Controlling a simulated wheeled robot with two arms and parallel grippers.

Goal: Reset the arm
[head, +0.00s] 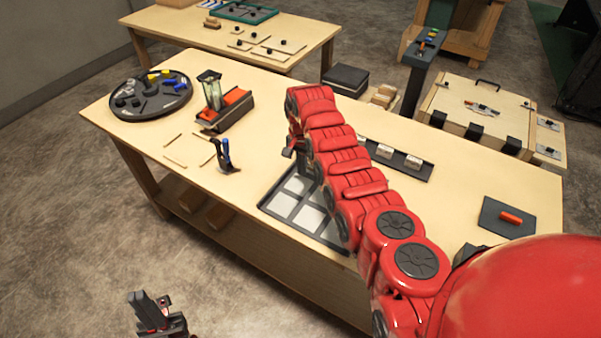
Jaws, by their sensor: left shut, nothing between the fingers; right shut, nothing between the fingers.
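My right arm (345,170) is red and segmented. It reaches from the lower right up over the middle of the wooden table (460,195). Its gripper (291,150) shows as a small dark part below the arm's far end, shut and empty, partly hidden by the arm. My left gripper (150,312) is at the bottom left, in front of the table and apart from it, shut and empty. Most of the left arm is out of view.
A framed panel (268,203) lies under the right arm. A round black tray (125,103), an orange-and-black device (238,106) and a blue-handled tool (226,152) stand at left. A dark pad (488,222) with an orange piece lies at right. Another table (180,25) stands behind.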

